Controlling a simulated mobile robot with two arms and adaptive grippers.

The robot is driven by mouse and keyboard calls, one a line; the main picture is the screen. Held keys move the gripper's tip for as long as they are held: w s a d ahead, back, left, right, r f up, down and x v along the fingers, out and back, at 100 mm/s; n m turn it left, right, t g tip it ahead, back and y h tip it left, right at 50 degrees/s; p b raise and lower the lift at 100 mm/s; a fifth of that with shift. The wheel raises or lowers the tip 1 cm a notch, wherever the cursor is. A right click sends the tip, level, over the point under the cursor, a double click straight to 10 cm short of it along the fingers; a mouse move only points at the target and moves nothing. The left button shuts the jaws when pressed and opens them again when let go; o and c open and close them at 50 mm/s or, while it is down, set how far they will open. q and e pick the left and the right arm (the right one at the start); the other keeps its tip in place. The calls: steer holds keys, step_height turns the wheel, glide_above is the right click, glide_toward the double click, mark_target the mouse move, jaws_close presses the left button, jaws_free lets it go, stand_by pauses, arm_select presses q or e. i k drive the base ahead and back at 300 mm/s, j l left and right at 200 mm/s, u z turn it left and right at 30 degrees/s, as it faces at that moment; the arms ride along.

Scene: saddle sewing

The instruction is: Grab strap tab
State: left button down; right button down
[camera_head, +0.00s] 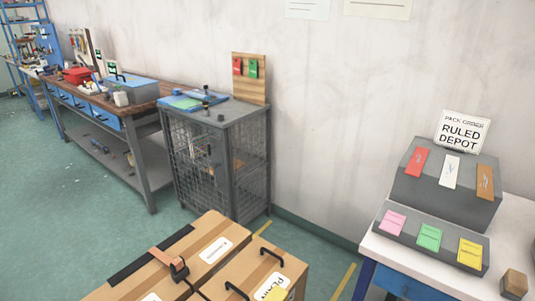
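A brown strap tab (160,257) lies on top of a tan case (205,226) at the bottom of the head view. Its lower right end meets a dark buckle-like piece (180,269) at the case's front edge. I cannot tell whether the tab is fastened there. Neither of my grippers is in view, and nothing covers the tab.
A second tan case (245,268) with black handles stands beside the first. At right, a white table (418,265) bears a grey stepped stand (447,196) with coloured cards and a small wooden block (514,283). A wire-mesh cabinet (223,160) and workbench (150,92) stand behind.

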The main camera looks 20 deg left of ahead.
mark_target(177, 265)
steer(key=u, duration=1.3)
